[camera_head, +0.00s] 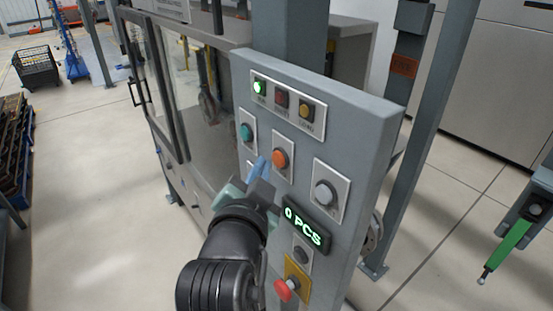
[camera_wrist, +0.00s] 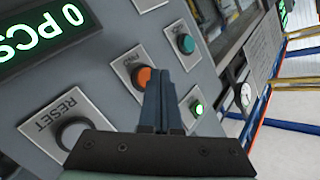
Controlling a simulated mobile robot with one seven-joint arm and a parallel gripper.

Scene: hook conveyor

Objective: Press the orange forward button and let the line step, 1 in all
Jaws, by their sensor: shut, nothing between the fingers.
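The orange forward button (camera_head: 280,157) sits on a light plate in the middle of the grey control panel (camera_head: 375,125). It also shows in the wrist view (camera_wrist: 142,76), partly hidden behind my fingers. My gripper (camera_head: 262,163) is shut and empty, its fingertips pointing at the panel just left of the orange button in the head view. In the wrist view my fingertips (camera_wrist: 161,72) overlap the button's edge; I cannot tell whether they touch it. The counter display (camera_head: 306,225) reads 0 PCS. The left lamp (camera_head: 259,87) glows green.
A teal button (camera_head: 246,131) is left of the orange one, and a grey reset button (camera_head: 325,193) is right. A red mushroom button (camera_head: 287,289) on a yellow plate is low on the panel. A glazed cabinet stands behind left. Open floor (camera_head: 90,190) lies left.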

